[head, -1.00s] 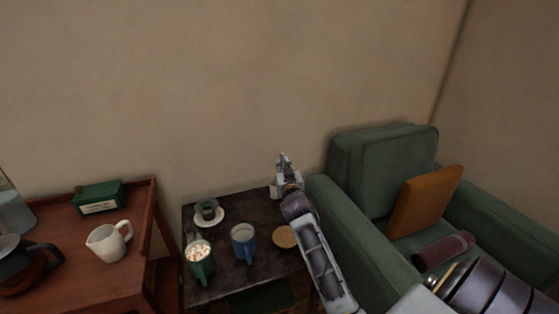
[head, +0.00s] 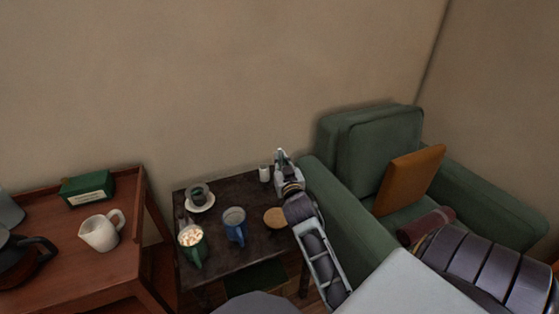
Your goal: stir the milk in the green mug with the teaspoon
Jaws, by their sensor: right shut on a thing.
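The green mug (head: 193,241) stands at the front left of the small dark table, its top filled with pale, lumpy-looking white and brown contents. My right gripper (head: 281,156) is by the table's back right corner, beside the armchair and well right of the green mug. It is shut on a slim thing, taken as the teaspoon, hardly distinguishable from the fingers at this size. A blue mug (head: 234,223) stands right of the green one. My left gripper is not in view.
A dark cup (head: 198,192) on a white saucer, a round tan coaster (head: 274,218) and a small white pot (head: 264,173) are on the dark table (head: 248,254). A wooden cart (head: 118,262) with a white jug (head: 100,232) is left. A green armchair (head: 345,215) borders the right.

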